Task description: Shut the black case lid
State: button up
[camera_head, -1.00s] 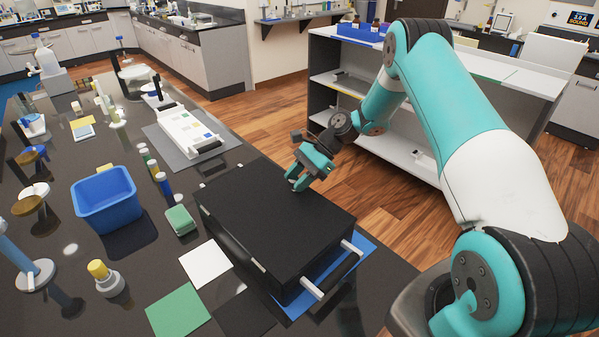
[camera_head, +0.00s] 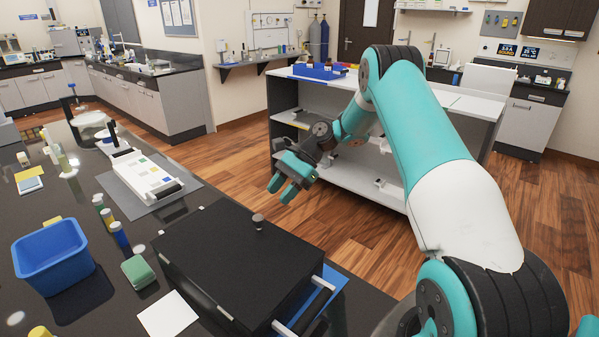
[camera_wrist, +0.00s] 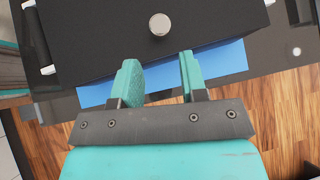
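The black case (camera_head: 238,258) sits on the dark bench at the bottom middle of the head view. Its lid lies flat over the body and looks closed. A round grey knob (camera_head: 258,221) stands on the lid; it also shows in the wrist view (camera_wrist: 159,24). A handle (camera_head: 305,312) is on the case's near side. My gripper (camera_head: 281,188) is in the air just beyond the case's far right edge, apart from it. In the wrist view my gripper (camera_wrist: 158,75) has its two fingers spread, with nothing between them.
A blue mat (camera_head: 333,283) lies under the case. A green sponge (camera_head: 138,271), a white card (camera_head: 168,315) and a blue bin (camera_head: 52,256) are to the left. A white shelf unit (camera_head: 350,180) stands beyond open wooden floor.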

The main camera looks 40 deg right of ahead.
jog(key=p+v, duration=0.1)
jog(key=v, duration=0.8)
jog(key=shift+p, duration=0.4)
jog(key=s+a+r+n+h+b, duration=0.1)
jog(key=s+a+r+n, duration=0.25)
jog(key=a, duration=0.45)
jog(key=s+a+r+n+g+h+b, duration=0.1)
jog(key=s+a+r+n+b, duration=0.2)
jog(key=a, duration=0.5)
jog(key=s+a+r+n+h, duration=0.1)
jog(key=s+a+r+n, duration=0.15)
jog(key=a+n, duration=0.4)
jog(key=s+a+f+n+h+b, duration=0.1)
jog(key=s+a+n, duration=0.2)
jog(key=s, duration=0.7)
jog(key=s+a+f+n+h+b, duration=0.1)
jog(key=s+a+f+n, duration=0.1)
jog(key=s+n, duration=0.5)
jog(key=s+a, duration=0.1)
jog(key=s, duration=0.2)
jog(key=shift+s+t+h, duration=0.3)
jog(key=shift+s, duration=0.05)
jog(key=shift+a, duration=0.15)
